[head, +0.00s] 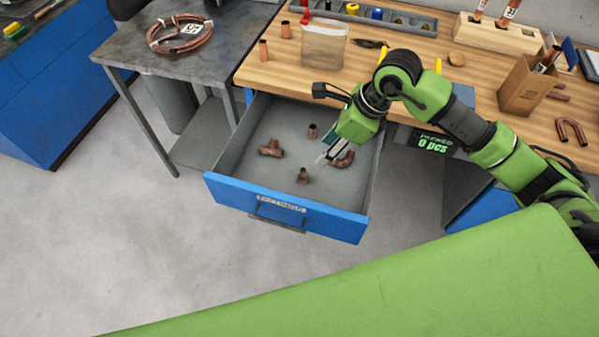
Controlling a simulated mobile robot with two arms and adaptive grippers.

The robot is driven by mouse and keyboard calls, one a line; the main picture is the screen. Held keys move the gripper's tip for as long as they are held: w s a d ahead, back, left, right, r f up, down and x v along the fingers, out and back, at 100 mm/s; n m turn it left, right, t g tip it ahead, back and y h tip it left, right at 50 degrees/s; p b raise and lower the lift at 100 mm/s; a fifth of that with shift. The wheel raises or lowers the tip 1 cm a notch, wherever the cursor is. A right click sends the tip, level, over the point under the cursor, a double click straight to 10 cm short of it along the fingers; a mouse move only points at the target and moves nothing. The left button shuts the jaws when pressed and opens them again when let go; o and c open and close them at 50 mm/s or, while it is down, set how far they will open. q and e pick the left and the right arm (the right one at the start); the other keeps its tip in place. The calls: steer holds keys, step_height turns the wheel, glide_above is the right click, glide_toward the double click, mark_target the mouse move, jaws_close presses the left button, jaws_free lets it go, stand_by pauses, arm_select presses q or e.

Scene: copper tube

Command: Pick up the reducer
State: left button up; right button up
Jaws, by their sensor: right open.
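Several copper fittings lie in the open drawer. One small fitting (303,175) near the drawer's front seems to narrow along its length and may be the reducer; it is too small to be sure. Another short upright fitting (312,130) stands farther back. A tee-shaped fitting (270,148) lies to the left, and a curved elbow (343,158) lies to the right. My right gripper (322,160) reaches down into the drawer, open and empty, between the small front fitting and the elbow. Its fingers partly cover the elbow. My left gripper is out of view.
The blue-fronted drawer (285,212) is pulled out below the wooden workbench (400,72); its walls surround the fittings. A clear container (323,46) and copper pieces stand on the bench. A grey table (135,60) with a copper coil (180,33) is at left. Floor is free in front.

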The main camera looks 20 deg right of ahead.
mark_target(304, 170)
steer(key=x, duration=0.9)
steer(key=shift+w+d+f+p, duration=0.15)
steer(key=shift+w+f+p, duration=0.2)
steer(key=shift+w, duration=0.1)
steer(key=shift+w+f, duration=0.15)
steer(key=shift+f, duration=0.15)
steer(key=shift+w+a+f+p, duration=0.1)
steer(key=shift+a+f+p, duration=0.2)
steer(key=shift+f, duration=0.2)
steer(key=p+x, duration=0.1)
steer(key=x, duration=0.3)
steer(key=shift+f, duration=0.1)
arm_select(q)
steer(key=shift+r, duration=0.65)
arm_select(e)
jaws_close()
